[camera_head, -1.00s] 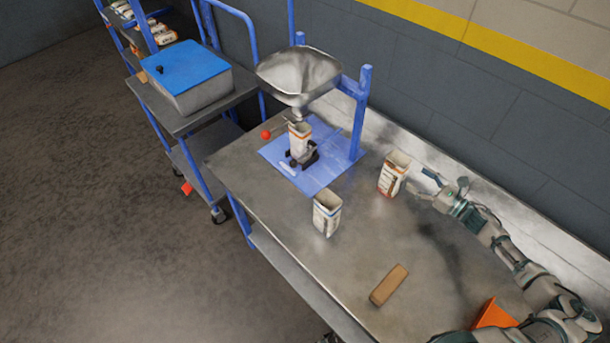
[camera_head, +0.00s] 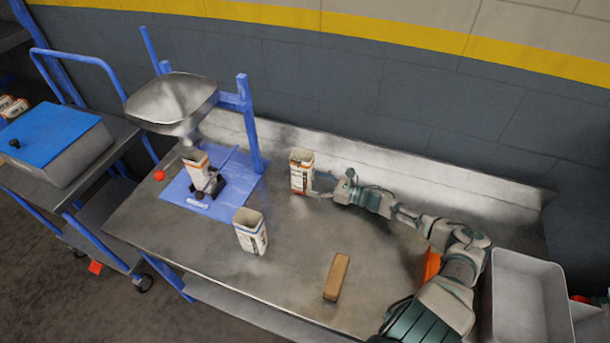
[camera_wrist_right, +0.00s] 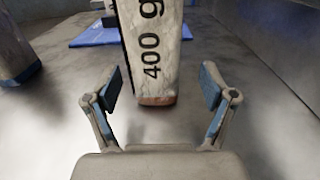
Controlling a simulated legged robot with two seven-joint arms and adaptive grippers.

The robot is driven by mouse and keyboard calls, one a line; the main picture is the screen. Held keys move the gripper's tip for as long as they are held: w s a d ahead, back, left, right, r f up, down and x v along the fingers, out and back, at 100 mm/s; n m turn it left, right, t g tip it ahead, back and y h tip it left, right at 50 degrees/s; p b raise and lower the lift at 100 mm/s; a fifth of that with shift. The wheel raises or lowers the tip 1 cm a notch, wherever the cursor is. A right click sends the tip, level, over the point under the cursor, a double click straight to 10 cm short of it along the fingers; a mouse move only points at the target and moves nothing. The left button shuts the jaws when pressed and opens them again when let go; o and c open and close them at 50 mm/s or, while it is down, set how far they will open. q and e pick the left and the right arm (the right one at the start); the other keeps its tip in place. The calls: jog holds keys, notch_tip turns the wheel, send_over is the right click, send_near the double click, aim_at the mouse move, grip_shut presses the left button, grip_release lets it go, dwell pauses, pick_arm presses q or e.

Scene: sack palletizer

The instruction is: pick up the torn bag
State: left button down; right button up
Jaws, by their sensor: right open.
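One bag (camera_head: 301,168) is upright beside my right gripper (camera_head: 322,184). In the right wrist view this bag (camera_wrist_right: 152,45), printed "400 g", stands ahead between the open fingers of my right gripper (camera_wrist_right: 158,88), with gaps on both sides. Another bag (camera_head: 250,232) stands nearer the front edge; part of a bag (camera_wrist_right: 15,45) shows at the left in the wrist view. A third bag (camera_head: 197,165) stands in a black holder under the hopper. I cannot tell which bag is torn. My left gripper is out of view.
The metal hopper (camera_head: 172,100) hangs on a blue frame over a blue mat (camera_head: 228,195). A brown block (camera_head: 337,277) lies near the front edge. A grey bin (camera_head: 530,300) is at the right, and a cart with a blue-lidded box (camera_head: 50,145) at the left.

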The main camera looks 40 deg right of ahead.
aim_at(300, 181)
jog(key=w+a, duration=0.1)
jog(key=w, duration=0.1)
jog(key=w+a, duration=0.1)
jog(key=a, duration=0.1)
jog(key=shift+w+a+r+b, duration=0.15)
jog(key=shift+w+a+b, duration=0.05)
jog(key=shift+w+b, duration=0.15)
jog(key=shift+w+r, duration=0.1)
jog(key=shift+w, duration=0.05)
jog(key=shift+d+f, duration=0.3)
jog(key=shift+d, duration=0.6)
jog(key=c, duration=0.4)
jog(key=shift+a, duration=0.3)
jog(key=c, duration=0.8)
jog(key=shift+a+r, duration=0.1)
jog(key=shift+a, duration=0.15)
jog(key=shift+c, duration=0.6)
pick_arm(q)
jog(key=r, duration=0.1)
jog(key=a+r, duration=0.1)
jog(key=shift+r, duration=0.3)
pick_arm(e)
jog(key=shift+a+r, duration=0.15)
jog(key=shift+r, duration=0.05)
